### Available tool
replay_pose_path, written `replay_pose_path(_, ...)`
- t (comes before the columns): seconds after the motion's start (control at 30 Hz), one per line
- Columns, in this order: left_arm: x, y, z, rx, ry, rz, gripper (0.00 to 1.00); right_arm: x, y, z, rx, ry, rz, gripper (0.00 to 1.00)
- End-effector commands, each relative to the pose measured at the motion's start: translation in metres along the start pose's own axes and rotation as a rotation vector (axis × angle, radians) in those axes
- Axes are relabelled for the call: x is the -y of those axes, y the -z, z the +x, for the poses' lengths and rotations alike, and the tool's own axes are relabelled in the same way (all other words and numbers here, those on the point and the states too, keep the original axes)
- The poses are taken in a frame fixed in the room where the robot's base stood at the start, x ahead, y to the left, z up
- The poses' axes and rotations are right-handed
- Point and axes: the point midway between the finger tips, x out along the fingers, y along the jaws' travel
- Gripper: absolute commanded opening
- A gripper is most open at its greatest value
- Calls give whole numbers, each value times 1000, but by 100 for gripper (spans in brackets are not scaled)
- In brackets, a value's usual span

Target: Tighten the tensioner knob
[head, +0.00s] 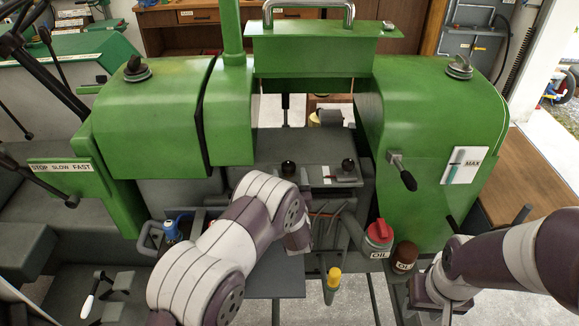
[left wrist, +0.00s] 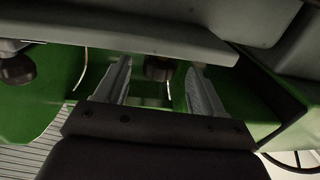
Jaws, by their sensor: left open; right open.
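In the left wrist view, a dark round knob (left wrist: 158,68) shows between the two fingers of my left gripper (left wrist: 159,80). The fingers are open and spread to either side of it; I cannot tell whether they touch it. Another dark knob (left wrist: 16,69) is at the left edge of that view. No label shows which one is the tensioner knob. In the head view, my left arm reaches across the middle to the tractor's dash, and its fingers are hidden. My right gripper (head: 432,290) is open, low at the right, its fingers hardly visible and apart from the dash.
Two dark-knobbed levers (head: 288,168) (head: 348,165) stand on the grey panel. A red-capped can (head: 379,232) and a brown-capped can (head: 404,257) sit right of my left arm. A yellow-topped handle (head: 333,278) stands below. A lever (head: 403,174) juts from the green housing (head: 412,110).

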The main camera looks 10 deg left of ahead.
Motion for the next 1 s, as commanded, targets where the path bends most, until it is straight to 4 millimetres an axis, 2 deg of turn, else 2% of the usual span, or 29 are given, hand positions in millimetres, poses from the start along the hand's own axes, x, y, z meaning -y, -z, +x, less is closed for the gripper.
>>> replay_pose_path(0.1,0,1,16,0,1,0,69,0,0,-6,0,0,0,43)
replay_pose_path(0.2,0,0,22,0,0,1,69,0,1,-6,0,0,0,43)
replay_pose_path(0.47,0,0,25,1,-1,0,69,0,1,-6,0,0,0,43)
replay_pose_path(0.5,0,0,25,1,-1,0,62,0,1,-6,0,0,0,43)
replay_pose_path(0.57,0,0,25,1,-1,0,43,0,1,-6,0,0,0,43)
replay_pose_path(0.6,0,0,25,1,-1,0,30,0,1,-6,0,0,0,43)
replay_pose_path(0.67,0,0,25,1,-1,0,13,0,1,-6,0,0,0,43)
replay_pose_path(1.0,2,-2,25,1,-39,0,13,0,0,-1,0,0,0,43)
